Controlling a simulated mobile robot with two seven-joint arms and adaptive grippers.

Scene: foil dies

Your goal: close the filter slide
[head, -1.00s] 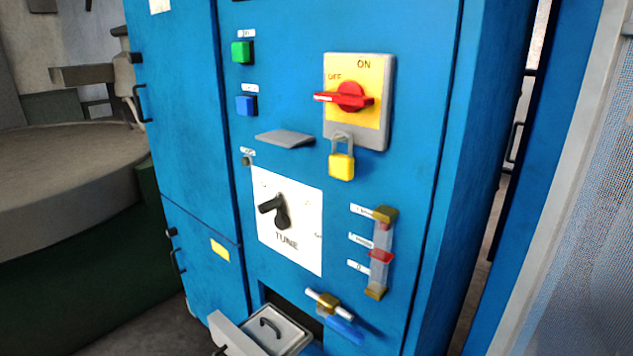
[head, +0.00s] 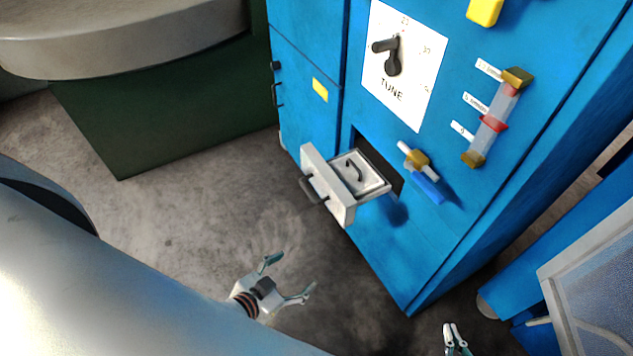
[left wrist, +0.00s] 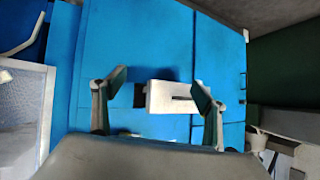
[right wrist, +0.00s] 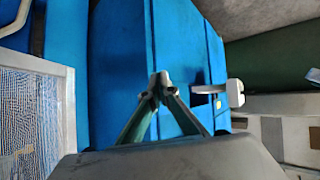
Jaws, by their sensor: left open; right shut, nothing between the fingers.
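The filter slide (head: 330,188) is a pale grey drawer standing out of a dark slot low in the blue cabinet (head: 375,255). It has a dark handle on its front and a small handle on its top plate. My left gripper (head: 290,277) is open and empty, below and in front of the slide, apart from it. In the left wrist view the slide front (left wrist: 172,97) shows between the spread fingers, farther off. My right gripper (head: 452,328) is shut and empty at the bottom edge, right of and below the slide. The slide (right wrist: 234,93) shows right of its fingertips in the right wrist view.
A blue-handled valve (head: 418,165) sits just right of the slot. Above are a TUNE dial (head: 388,62) and a sight gauge (head: 494,122). A mesh panel (head: 600,290) stands at right. The floor (head: 190,210) left of the slide is clear.

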